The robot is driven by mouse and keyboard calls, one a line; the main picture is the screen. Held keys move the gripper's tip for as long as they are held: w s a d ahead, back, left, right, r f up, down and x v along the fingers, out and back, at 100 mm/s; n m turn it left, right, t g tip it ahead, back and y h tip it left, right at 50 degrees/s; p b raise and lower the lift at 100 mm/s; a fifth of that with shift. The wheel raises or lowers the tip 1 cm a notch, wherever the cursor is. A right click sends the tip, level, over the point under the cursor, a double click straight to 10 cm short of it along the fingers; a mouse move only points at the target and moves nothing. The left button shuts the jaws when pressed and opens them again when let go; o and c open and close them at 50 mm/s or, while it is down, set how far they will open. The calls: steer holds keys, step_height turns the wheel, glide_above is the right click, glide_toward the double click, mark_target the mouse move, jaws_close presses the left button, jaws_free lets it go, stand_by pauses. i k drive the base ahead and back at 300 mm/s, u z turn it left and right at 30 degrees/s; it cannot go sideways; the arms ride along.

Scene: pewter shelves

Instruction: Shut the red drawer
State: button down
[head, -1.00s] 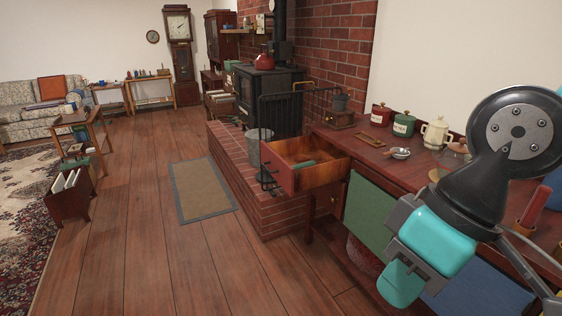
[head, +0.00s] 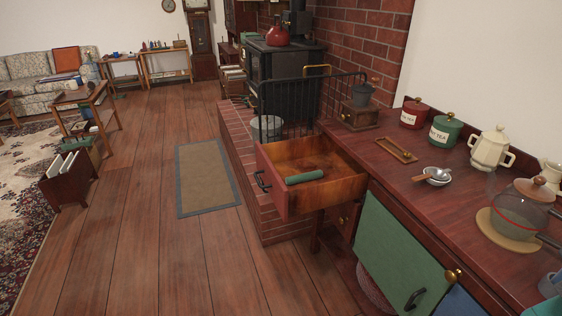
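The red drawer (head: 273,184) stands pulled out from the far end of the red-brown counter (head: 388,158). Its red front has a dark handle (head: 262,181) and faces left. A green rolled or cylindrical object (head: 304,177) lies inside the drawer, near its front. The rest of the drawer's wooden floor looks bare. My gripper is out of view; only a small teal piece of my arm shows at the bottom right corner.
A green cabinet door (head: 396,254) is on the counter's front, right of the drawer. Canisters, a teapot and a glass pot (head: 520,208) stand on the counter. The brick hearth (head: 243,163) and black fire guard are behind the drawer. Wooden floor (head: 190,262) to the left is clear.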

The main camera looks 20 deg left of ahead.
mark_target(343, 180)
steer(key=u, duration=0.25)
steer(key=i, duration=0.75)
steer(key=u, duration=0.85)
steer(key=i, duration=0.35)
steer(key=u, duration=0.35)
